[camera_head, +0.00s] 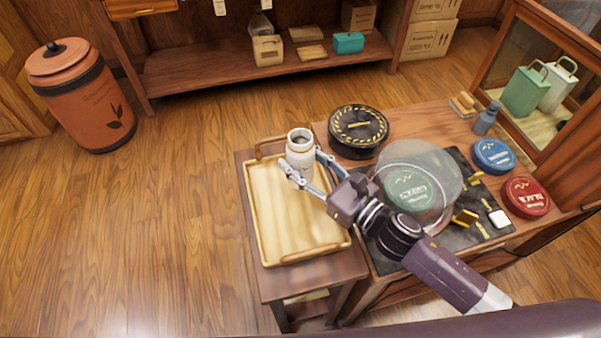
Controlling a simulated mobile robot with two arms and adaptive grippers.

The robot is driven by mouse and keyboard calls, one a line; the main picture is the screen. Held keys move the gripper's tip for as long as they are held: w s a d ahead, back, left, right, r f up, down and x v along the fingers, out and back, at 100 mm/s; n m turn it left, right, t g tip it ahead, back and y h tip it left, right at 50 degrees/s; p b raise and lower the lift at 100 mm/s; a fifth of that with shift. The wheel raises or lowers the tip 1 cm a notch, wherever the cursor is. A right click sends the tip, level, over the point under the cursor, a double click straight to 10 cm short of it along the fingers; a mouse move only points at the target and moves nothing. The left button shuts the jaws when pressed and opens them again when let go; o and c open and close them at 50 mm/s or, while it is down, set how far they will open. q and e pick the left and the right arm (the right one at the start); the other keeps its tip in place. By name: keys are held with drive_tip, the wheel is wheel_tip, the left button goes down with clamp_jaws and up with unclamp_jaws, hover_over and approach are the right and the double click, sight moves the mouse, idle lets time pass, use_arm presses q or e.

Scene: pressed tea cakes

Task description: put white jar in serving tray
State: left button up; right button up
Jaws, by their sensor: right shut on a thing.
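The white jar (299,147) is upright at the far end of the wooden serving tray (270,250), in the head view. My right gripper (304,165) reaches in from the right and is shut on the jar, one finger on each side. The jar is over the tray's far part; I cannot tell whether its base touches the tray floor, as the fingers partly cover its lower part. The rest of the tray is empty. My left gripper is not in view.
A black round tin (358,128) stands right of the jar. A green tin (408,190) under a clear round cover, a blue tin (492,156) and a red tin (526,197) are further right. A glass cabinet (545,75) bounds the table's right side.

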sight(310, 180)
drive_tip(key=shift+f+b, duration=0.3)
drive_tip(key=shift+f, duration=1.8)
drive_tip(key=shift+f, duration=0.1)
drive_tip(key=o, duration=1.4)
drive_tip(key=shift+f, duration=0.1)
drive_tip(key=shift+r, duration=0.25)
drive_tip(key=shift+s+d+f, duration=0.2)
drive_tip(key=shift+s+d, duration=0.05)
drive_tip(key=shift+s, duration=0.05)
drive_tip(key=b+v, duration=0.1)
drive_tip(key=v, duration=0.5)
drive_tip(key=shift+s+d+r, duration=0.1)
drive_tip(key=shift+s+d, duration=0.2)
